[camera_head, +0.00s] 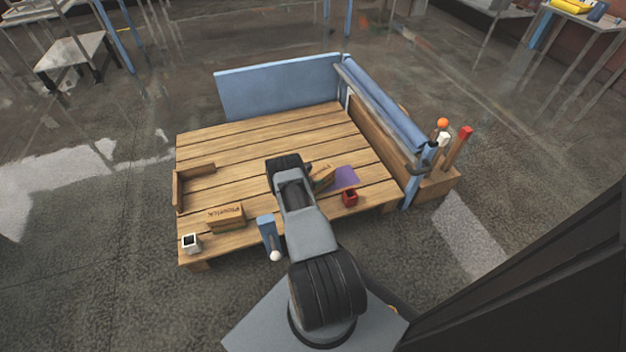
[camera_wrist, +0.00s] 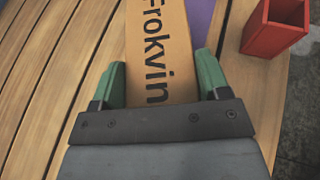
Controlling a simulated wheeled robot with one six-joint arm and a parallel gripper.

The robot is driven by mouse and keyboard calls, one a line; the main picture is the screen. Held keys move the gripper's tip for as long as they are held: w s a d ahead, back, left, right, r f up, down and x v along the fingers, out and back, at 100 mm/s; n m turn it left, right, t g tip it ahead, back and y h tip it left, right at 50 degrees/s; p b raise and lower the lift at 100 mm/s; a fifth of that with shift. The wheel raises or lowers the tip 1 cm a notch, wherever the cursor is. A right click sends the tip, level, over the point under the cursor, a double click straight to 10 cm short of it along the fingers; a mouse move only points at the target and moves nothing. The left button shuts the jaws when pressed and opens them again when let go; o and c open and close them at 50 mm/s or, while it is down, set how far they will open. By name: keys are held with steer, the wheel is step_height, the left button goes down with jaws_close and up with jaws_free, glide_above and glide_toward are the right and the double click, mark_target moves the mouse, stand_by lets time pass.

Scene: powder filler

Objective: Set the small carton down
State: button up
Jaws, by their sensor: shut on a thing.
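The small carton (camera_wrist: 160,40) is brown with dark lettering along its face. My gripper (camera_wrist: 160,82) is shut on it, with one green finger on each side in the wrist view. In the head view the carton (camera_head: 324,179) shows just right of my arm, which hides part of it and my fingers. It is at or just above the wooden platform (camera_head: 250,151); I cannot tell whether it touches. A purple patch (camera_head: 347,176) lies right beside it, and the patch also shows at the carton's right edge in the wrist view (camera_wrist: 200,20).
A red open box (camera_head: 350,198) stands near the purple patch, right of the carton. Another carton (camera_head: 226,217) and a white cup (camera_head: 191,243) are at the front left. A wooden corner piece (camera_head: 180,188) lies left. A blue-railed side bounds the right. The platform's back is clear.

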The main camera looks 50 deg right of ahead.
stand_by(0.3)
steer(key=o, duration=1.2)
